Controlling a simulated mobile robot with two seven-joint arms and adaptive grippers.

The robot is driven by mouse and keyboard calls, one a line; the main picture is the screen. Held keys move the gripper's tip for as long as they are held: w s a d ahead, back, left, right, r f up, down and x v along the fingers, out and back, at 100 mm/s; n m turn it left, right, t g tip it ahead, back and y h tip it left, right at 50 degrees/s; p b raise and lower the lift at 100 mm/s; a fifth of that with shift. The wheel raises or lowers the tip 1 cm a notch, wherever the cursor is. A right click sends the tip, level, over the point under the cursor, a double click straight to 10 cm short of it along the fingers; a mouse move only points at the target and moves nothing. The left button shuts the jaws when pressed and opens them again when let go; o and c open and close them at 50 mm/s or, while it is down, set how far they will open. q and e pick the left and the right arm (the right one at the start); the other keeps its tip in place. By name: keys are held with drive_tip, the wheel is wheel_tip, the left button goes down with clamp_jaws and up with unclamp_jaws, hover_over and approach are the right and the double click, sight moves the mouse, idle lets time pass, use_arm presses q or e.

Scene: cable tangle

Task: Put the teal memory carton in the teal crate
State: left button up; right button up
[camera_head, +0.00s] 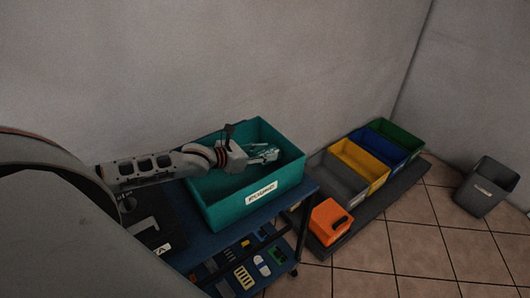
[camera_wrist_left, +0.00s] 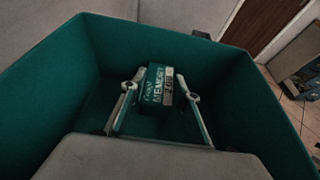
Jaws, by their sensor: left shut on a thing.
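The teal crate (camera_head: 265,202) stands on a dark blue cart, with a white label on its front wall. Its walls surround the view in the left wrist view (camera_wrist_left: 262,98). My left gripper (camera_head: 270,153) reaches over the crate from the left. In the left wrist view my left gripper (camera_wrist_left: 162,90) has its fingers on both sides of the teal memory carton (camera_wrist_left: 155,84) and is shut on it. The carton is within the crate's walls; I cannot tell whether it touches the crate floor. In the head view the carton is mostly hidden by the fingers. My right gripper is not in view.
Grey, yellow, blue and green bins (camera_head: 360,164) stand in a row to the right of the cart. An orange case (camera_head: 330,220) sits before them. A dark waste bin (camera_head: 487,187) stands far right. Small parts lie on the cart's lower shelf (camera_head: 277,273).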

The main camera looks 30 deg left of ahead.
use_arm(q)
drive_tip(key=shift+s+d+f+b, duration=0.1)
drive_tip(key=shift+f+b, duration=0.2)
drive_tip(key=shift+f, duration=0.25)
drive_tip(key=o, duration=1.1)
drive_tip(key=shift+f, duration=0.15)
drive_tip(key=shift+s+f, duration=0.1)
drive_tip(key=shift+f, duration=0.05)
drive_tip(key=shift+r, duration=0.3)
drive_tip(key=r+p+v, duration=0.1)
drive_tip(key=v, duration=1.1)
drive_tip(key=shift+w, duration=0.2)
drive_tip(key=shift+r, duration=0.2)
